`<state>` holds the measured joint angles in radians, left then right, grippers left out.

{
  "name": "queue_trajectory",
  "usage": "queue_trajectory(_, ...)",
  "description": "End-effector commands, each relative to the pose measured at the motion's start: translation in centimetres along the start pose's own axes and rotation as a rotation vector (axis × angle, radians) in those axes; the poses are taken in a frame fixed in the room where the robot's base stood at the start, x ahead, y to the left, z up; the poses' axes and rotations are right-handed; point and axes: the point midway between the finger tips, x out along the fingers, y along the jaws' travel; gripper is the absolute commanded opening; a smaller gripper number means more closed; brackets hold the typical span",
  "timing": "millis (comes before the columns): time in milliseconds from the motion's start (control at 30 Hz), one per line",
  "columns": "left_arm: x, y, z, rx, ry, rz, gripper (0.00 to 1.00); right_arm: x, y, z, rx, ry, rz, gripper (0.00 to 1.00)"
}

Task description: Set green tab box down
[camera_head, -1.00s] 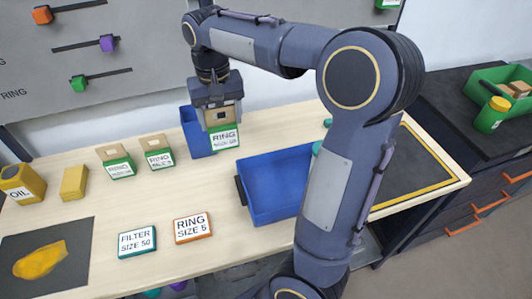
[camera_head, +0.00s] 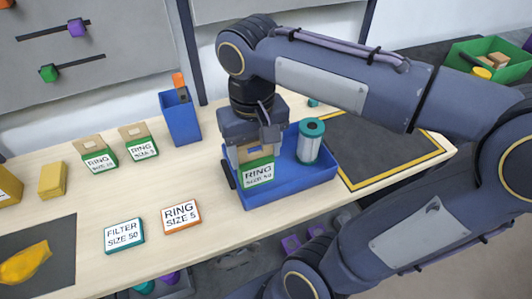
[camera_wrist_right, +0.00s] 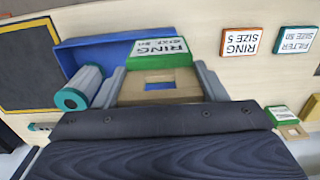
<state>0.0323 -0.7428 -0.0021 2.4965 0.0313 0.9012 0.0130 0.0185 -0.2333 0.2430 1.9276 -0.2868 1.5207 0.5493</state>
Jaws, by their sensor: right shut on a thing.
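My right gripper (camera_head: 256,150) is shut on a green tab box (camera_head: 258,174) with a tan top and a white label reading RING and a size, perhaps 50. It holds the box upright over the left part of the blue tray (camera_head: 318,177). In the right wrist view the box (camera_wrist_right: 160,50) sits between the two fingers. I cannot tell whether its underside touches the tray floor. A teal-capped filter (camera_head: 310,141) stands in the tray, right of the box. My left gripper is not in view.
Two similar green boxes (camera_head: 100,161) stand at the back left. Flat signs for FILTER SIZE 50 (camera_head: 124,235) and RING SIZE 5 (camera_head: 181,216) lie in front. A narrow blue bin (camera_head: 181,122) stands behind. A yellow-edged dark mat (camera_head: 380,150) lies right of the tray.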

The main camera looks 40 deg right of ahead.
Motion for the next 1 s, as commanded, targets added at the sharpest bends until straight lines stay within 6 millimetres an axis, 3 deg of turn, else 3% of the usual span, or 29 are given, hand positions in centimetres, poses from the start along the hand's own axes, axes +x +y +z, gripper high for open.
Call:
queue_trajectory(200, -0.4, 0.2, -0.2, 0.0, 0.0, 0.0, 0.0, 2.7, 2.0, -5.0, 0.004, -0.007, 0.001, 0.31)
queue_trajectory(400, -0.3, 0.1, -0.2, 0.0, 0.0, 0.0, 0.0, 6.1, 3.0, -7.5, 0.001, -0.005, 0.0, 0.31)
queue_trajectory(700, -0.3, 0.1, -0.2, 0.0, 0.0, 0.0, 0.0, 8.5, 3.6, -9.2, 0.001, -0.003, 0.001, 0.31)
queue_trajectory(833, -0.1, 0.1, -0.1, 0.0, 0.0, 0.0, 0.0, 10.5, 3.6, -9.1, 0.0, -0.002, 0.0, 0.31)
queue_trajectory(1000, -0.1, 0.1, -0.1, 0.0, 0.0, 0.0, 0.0, 11.1, 3.5, -9.1, 0.0, 0.001, -0.001, 0.31)
